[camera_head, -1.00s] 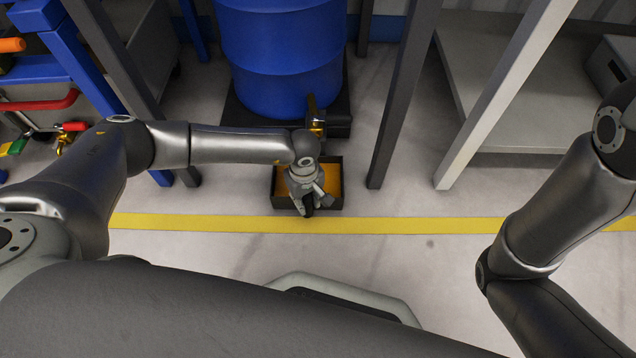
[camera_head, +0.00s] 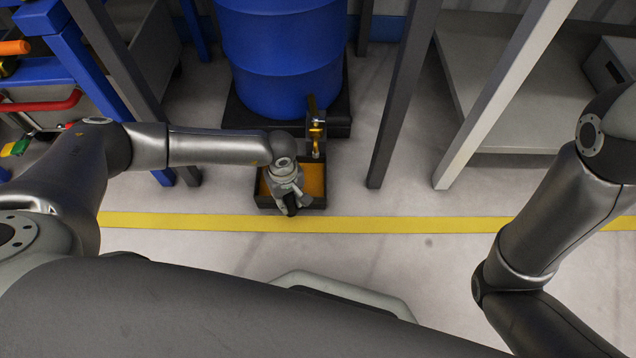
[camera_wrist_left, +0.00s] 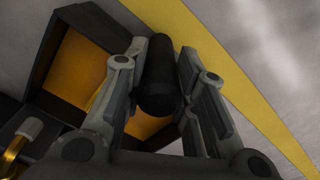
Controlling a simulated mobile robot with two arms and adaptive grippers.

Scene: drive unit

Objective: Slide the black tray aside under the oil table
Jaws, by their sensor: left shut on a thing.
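The black tray (camera_head: 315,204) sits on the floor below the tap of the blue drum, near the yellow line. Its inside looks orange. My left gripper (camera_head: 291,200) is over its front edge and partly hides it. In the left wrist view the tray (camera_wrist_left: 45,75) is at the left. There my left gripper (camera_wrist_left: 160,70) has its fingers on either side of a dark rounded piece at the tray's edge, and is shut on it. The exact contact is partly hidden. My right arm shows at the right; its gripper is out of view.
The blue drum (camera_head: 285,60) stands on a dark base behind the tray, with a brass tap (camera_head: 317,132) over the tray's back right. Grey posts (camera_head: 402,95) stand to the right. A blue frame (camera_head: 75,60) stands at the left. The floor in front is clear.

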